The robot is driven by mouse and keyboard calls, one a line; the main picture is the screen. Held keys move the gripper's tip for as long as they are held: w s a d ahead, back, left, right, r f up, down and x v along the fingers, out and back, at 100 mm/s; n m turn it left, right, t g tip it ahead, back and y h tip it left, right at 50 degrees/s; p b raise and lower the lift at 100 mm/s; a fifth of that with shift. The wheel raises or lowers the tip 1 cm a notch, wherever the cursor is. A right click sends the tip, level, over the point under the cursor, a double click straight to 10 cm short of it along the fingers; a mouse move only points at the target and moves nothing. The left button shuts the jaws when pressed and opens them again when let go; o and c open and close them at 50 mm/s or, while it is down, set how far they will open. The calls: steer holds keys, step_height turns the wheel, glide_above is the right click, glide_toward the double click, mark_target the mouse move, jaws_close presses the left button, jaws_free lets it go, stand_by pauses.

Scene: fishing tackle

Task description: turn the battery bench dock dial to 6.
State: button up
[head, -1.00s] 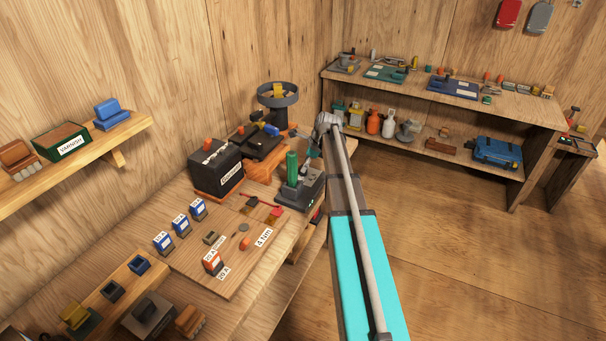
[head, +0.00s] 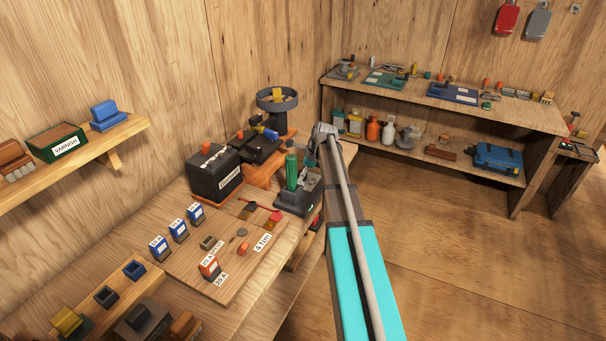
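A dark grey dock (head: 292,204) with an upright green cylinder (head: 291,172) stands at the right end of the workbench; it looks like the battery bench dock. Its dial and numbers are too small or hidden to read. My arm reaches away from me along the dock's right side. My gripper (head: 310,158) is at the arm's far end, close above the dock's rear right part. The arm's end partly hides it. I cannot tell whether its fingers are open or shut, or whether they touch the dial.
A black battery (head: 216,177) stands left of the dock, with an orange-based device (head: 262,172) behind. A wooden board (head: 225,285) in front bears blue fuse boxes (head: 178,230) and small parts. A shelf unit (head: 540,120) stands at the back right. The floor right of my arm is clear.

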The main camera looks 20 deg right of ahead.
jaws_close()
steer(key=shift+n, duration=0.3)
steer(key=n, duration=0.2)
steer(key=n+g, duration=0.1)
steer(key=n, duration=0.1)
steer(key=shift+w+g+y, duration=0.1)
steer(key=shift+g+y, duration=0.2)
steer(key=shift+y, duration=0.1)
steer(key=n+g, duration=0.1)
steer(key=n, duration=0.3)
steer(key=shift+n+g, duration=0.3)
steer(key=shift+g, duration=0.1)
steer(key=n, duration=0.2)
steer(key=n+g, duration=0.1)
steer(key=n, duration=0.1)
steer(key=shift+n+g+h, duration=0.8)
steer(key=shift+n+g, duration=0.1)
steer(key=shift+n, duration=1.6)
